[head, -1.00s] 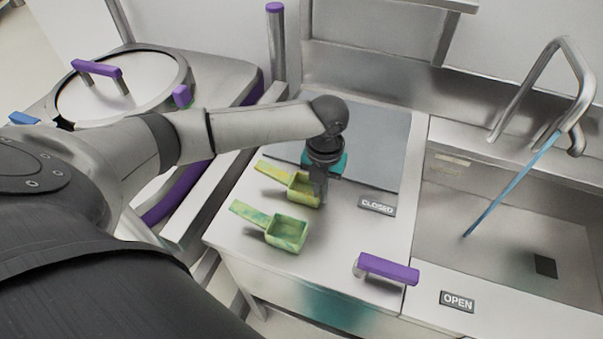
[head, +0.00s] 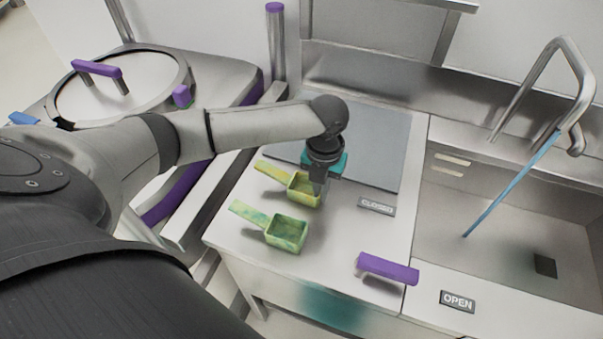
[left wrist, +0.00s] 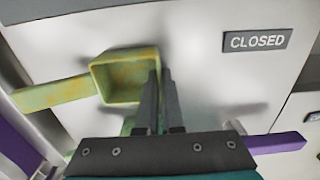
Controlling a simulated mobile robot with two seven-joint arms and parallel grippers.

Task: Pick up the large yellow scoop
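Two scoops lie on the white counter. The rear yellow scoop (head: 304,189) has a square cup and a handle to the left. The front scoop (head: 287,232) is yellow-green with darker green patches. Their true sizes are hard to compare. My left gripper (head: 318,193) points down at the right side of the rear scoop's cup. In the left wrist view its two fingers (left wrist: 160,72) are close together at the right wall of the yellow scoop (left wrist: 122,55), seemingly with that wall between them. The scoop still appears on the counter. My right gripper is not in view.
A grey panel (head: 385,140) and a CLOSED label (head: 377,205) lie behind and right of the scoops. A purple handle (head: 388,268) stands at the front. A sink with a blue stick (head: 512,183) is at right. A lidded pot (head: 125,85) is at left.

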